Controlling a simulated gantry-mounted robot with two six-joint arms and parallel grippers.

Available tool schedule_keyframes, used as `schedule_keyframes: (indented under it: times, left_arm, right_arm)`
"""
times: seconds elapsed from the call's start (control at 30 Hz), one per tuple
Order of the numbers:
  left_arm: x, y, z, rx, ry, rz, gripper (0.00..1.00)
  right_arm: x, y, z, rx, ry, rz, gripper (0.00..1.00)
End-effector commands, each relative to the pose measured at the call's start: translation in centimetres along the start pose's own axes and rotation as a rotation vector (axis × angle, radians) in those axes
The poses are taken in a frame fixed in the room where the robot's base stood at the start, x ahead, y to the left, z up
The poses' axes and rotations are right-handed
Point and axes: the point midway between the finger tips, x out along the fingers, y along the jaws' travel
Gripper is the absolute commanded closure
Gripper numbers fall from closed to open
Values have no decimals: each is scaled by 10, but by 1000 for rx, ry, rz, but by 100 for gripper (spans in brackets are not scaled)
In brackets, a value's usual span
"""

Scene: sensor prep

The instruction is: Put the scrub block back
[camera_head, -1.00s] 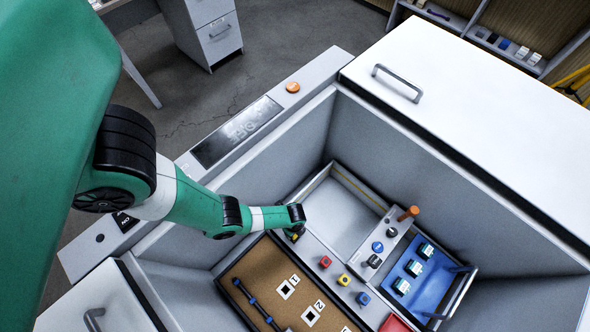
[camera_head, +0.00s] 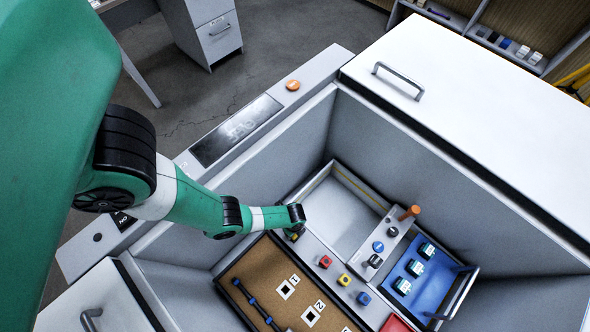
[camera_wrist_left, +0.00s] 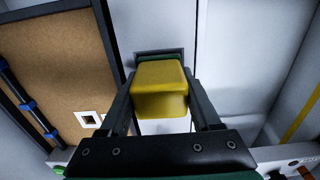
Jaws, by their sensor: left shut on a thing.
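The scrub block (camera_wrist_left: 160,90) is yellow with a green layer at its far end. It sits between the two fingers of my left gripper (camera_wrist_left: 161,98) in the left wrist view, and the gripper is shut on it. A dark grey rectangular frame or recess (camera_wrist_left: 172,52) shows just beyond the block; I cannot tell if they touch. In the head view my left gripper (camera_head: 296,234) is low inside the cabinet, by the inner corner of the cork board, and mostly hides the block. My right gripper is out of view.
The cork board (camera_head: 255,272) with numbered squares and a dark rod lies beside the gripper. Red, yellow and blue small blocks (camera_head: 344,280) stand on a grey strip. A blue tray (camera_head: 430,282) and an orange-handled tool (camera_head: 409,212) are farther right. A grey bay (camera_head: 340,215) is empty.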

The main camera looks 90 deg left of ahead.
Motion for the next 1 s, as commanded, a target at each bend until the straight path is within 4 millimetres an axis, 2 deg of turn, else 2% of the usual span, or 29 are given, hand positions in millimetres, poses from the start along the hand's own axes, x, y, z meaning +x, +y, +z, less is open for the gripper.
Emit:
schedule_keyframes:
  times: [0.83, 0.87, 1.0]
  left_arm:
    - [4, 0, 0, 0, 0, 0, 100]
    - [4, 0, 0, 0, 0, 0, 34]
    - [4, 0, 0, 0, 0, 0, 9]
  right_arm:
    - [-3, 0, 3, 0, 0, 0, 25]
    - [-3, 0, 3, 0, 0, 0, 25]
    - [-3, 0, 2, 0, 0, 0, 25]
